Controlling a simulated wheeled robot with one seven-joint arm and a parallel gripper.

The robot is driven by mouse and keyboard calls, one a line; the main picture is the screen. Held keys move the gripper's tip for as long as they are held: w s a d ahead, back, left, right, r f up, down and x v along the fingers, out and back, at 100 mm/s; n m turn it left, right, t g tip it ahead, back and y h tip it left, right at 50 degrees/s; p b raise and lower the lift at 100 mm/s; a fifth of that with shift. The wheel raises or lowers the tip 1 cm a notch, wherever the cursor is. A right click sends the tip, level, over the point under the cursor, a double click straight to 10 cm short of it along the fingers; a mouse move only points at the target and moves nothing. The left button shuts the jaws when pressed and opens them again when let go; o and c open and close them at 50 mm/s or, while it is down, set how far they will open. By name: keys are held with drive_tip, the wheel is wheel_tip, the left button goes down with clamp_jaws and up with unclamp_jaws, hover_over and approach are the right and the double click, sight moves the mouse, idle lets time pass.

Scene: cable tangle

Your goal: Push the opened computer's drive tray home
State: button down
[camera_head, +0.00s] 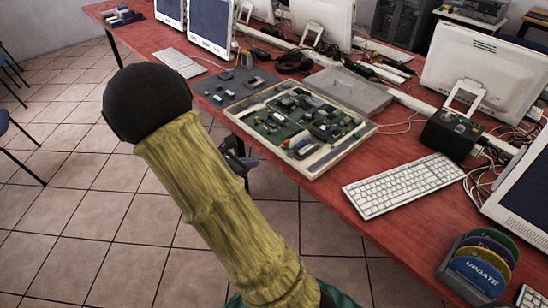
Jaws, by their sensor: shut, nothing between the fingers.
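The opened computer (346,152) lies flat on the red table, a shallow pale case with green circuit boards showing inside. Small parts, one with orange and white on it, sit near its front corner. I cannot tell which part is the drive tray or how far out it stands. My arm, in a yellow sleeve with a black rounded joint, rises in front of the table's left side.
A grey mat (216,89) with small parts lies left of the computer, and a flat grey panel (352,92) behind it. A white keyboard (402,186), a black box (452,134) and a disc rack (478,268) stand to the right. Cables and monitors line the back.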

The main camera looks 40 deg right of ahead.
drive_tip(key=b, duration=0.2)
approach(288, 154)
wheel_tip(288, 154, down, 3)
drive_tip(key=d, duration=0.2)
drive_tip(key=shift+d+f, duration=0.1)
drive_tip(key=shift+d, duration=1.1)
drive_tip(key=shift+w+d, duration=0.1)
drive_tip(key=shift+d, duration=0.5)
